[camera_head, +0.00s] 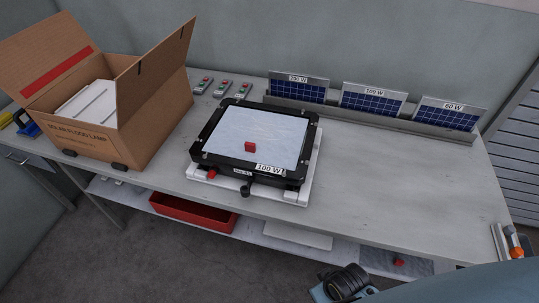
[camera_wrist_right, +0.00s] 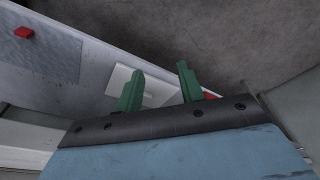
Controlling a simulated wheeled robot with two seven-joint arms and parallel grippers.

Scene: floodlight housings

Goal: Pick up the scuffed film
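A pale, bluish-white film (camera_head: 255,130) with mottled marks and a red tab (camera_head: 250,147) covers the face of the black floodlight housing (camera_head: 200,147). The housing lies on a white stand (camera_head: 301,192) on the bench. A second, grey sheet (camera_head: 380,260) with a red tab lies on the lower shelf. It also shows at the upper left of the right wrist view (camera_wrist_right: 52,56). I cannot tell for sure which is the scuffed one. My right gripper (camera_wrist_right: 160,72) shows green fingers apart with nothing between them, away from both sheets. My left gripper is not in view.
An open cardboard box (camera_head: 130,130) with white items stands at left. Several small switch units (camera_head: 223,89) sit behind the housing. A rack (camera_head: 370,118) holds three blue panels. A red tray (camera_head: 193,213) is on the lower shelf.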

